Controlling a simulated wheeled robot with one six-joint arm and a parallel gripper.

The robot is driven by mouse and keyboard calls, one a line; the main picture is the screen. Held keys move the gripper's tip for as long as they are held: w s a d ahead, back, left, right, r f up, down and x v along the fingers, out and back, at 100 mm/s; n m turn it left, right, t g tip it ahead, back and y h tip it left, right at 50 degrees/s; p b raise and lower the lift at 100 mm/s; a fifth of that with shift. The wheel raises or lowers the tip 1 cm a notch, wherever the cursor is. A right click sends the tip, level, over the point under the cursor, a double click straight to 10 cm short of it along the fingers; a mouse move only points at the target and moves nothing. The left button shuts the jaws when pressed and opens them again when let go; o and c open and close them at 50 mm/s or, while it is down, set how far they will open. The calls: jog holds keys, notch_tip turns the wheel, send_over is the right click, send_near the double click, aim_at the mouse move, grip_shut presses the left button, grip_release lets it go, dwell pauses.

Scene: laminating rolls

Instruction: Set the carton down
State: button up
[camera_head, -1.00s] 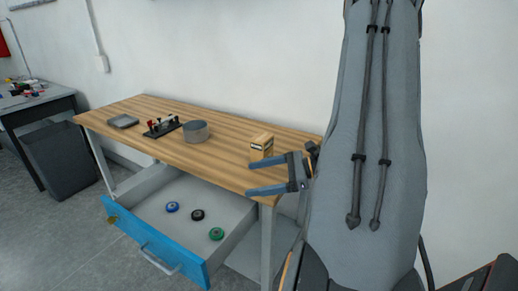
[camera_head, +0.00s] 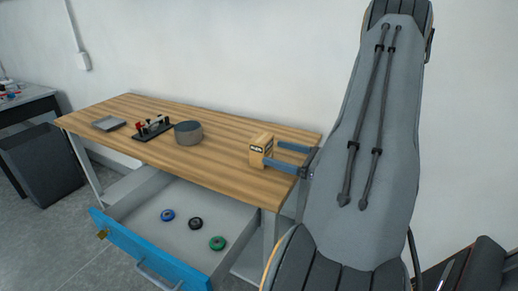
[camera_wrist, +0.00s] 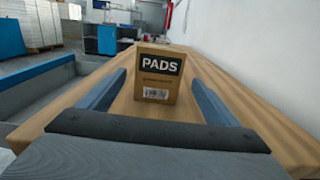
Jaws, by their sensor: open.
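The carton (camera_head: 261,150) is a small brown box with a black label. It stands upright on the wooden table (camera_head: 225,159) near its right end. In the wrist view the carton (camera_wrist: 158,76) faces me with its "PADS" label and a barcode, between and just beyond the two blue fingers. My gripper (camera_head: 271,155) is open, its fingers reaching toward the carton from the right. In the wrist view a gap shows on both sides between the carton and the fingers of my gripper (camera_wrist: 160,82). The carton's far side is hidden.
A grey round container (camera_head: 188,134), a black rack with small tools (camera_head: 151,129) and a shallow grey tray (camera_head: 109,124) stand to the left on the table. Below, an open blue-fronted drawer (camera_head: 136,250) holds blue, black and green rolls. A dark bin (camera_head: 44,160) stands at left.

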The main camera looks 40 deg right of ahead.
aim_at(269, 150)
jog(key=p+x, duration=0.1)
jog(key=x, duration=0.3)
jog(key=p+x, duration=0.1)
jog(key=x, duration=0.1)
jog(key=shift+w+a+r+p, duration=0.2)
jog(key=shift+a+r+p, duration=0.05)
jog(key=shift+r+p, duration=0.05)
jog(key=shift+c, duration=0.4)
jog(key=c, duration=1.4)
jog(key=shift+c, duration=0.2)
